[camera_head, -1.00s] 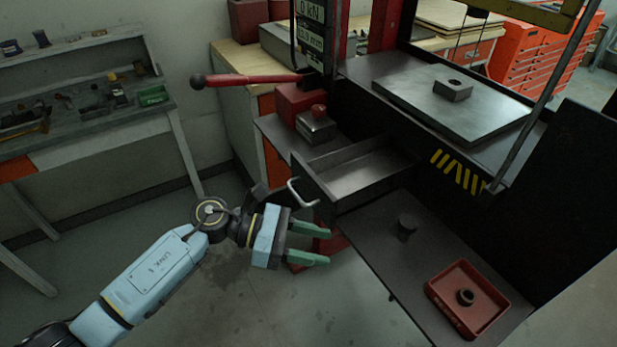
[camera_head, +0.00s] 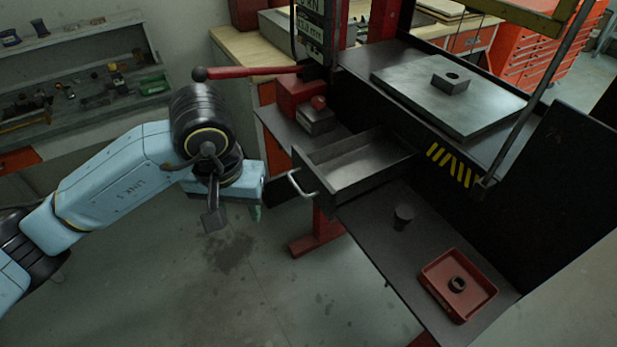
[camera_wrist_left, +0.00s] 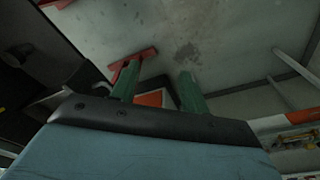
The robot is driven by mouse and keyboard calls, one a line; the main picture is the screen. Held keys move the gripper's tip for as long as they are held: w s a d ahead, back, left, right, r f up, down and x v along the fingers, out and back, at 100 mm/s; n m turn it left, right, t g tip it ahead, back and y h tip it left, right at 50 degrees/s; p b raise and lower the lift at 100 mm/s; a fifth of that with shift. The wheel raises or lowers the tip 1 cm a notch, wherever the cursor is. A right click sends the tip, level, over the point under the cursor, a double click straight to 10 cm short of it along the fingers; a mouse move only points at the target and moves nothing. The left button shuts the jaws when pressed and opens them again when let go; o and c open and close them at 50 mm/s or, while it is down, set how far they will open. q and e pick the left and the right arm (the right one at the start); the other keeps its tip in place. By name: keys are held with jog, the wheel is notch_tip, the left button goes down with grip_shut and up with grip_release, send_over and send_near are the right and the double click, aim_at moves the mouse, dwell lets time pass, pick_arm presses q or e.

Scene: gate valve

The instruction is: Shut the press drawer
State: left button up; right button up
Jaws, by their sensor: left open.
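The press drawer (camera_head: 357,167) is a dark metal tray pulled out of the press, empty inside, with a pale bar handle (camera_head: 301,185) on its left-facing front. My left gripper (camera_head: 257,213) is left of the handle and apart from it; its body mostly hides the fingers in the head view. In the left wrist view the two green fingers (camera_wrist_left: 158,88) stand apart with nothing between them. My right gripper is not in view.
The press table carries a steel plate (camera_head: 440,103) with a small holed block. A lower shelf holds a dark cylinder (camera_head: 403,216) and a red tray (camera_head: 431,284) with a ring. A red lever (camera_head: 250,72) sticks out above the drawer. Open floor lies in front.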

pick_arm(q)
jog(key=shift+s+d+f, duration=0.15)
jog(key=shift+f, duration=0.1)
jog(key=shift+c, duration=1.2)
jog(key=s+d+f+g+h, duration=0.1)
jog(key=d+h, duration=0.1)
jog(key=s+d+f+n+g+h, duration=0.1)
jog(key=s+f+h, duration=0.1)
jog(key=s+d+f+n+g+h+b, duration=0.1)
jog(key=d+f+h, duration=0.1)
jog(key=shift+s+d+g, duration=0.3)
jog(key=shift+s, duration=0.05)
grip_shut()
jog(key=n+t+h+b, duration=0.1)
jog(key=n+t+h, duration=0.9)
jog(key=n, duration=1.3)
send_near(324, 203)
jog(key=shift+t+y, duration=0.3)
jog(key=shift+t, duration=0.3)
jog(key=p+x, duration=0.1)
jog(key=x, duration=0.2)
jog(key=p+x, duration=0.1)
jog(key=x, duration=0.1)
jog(key=shift+s+d+p, duration=0.15)
jog(key=shift+d+p, duration=0.15)
jog(key=shift+d, duration=0.15)
jog(key=shift+w+d, duration=0.3)
jog(key=shift+d, duration=0.2)
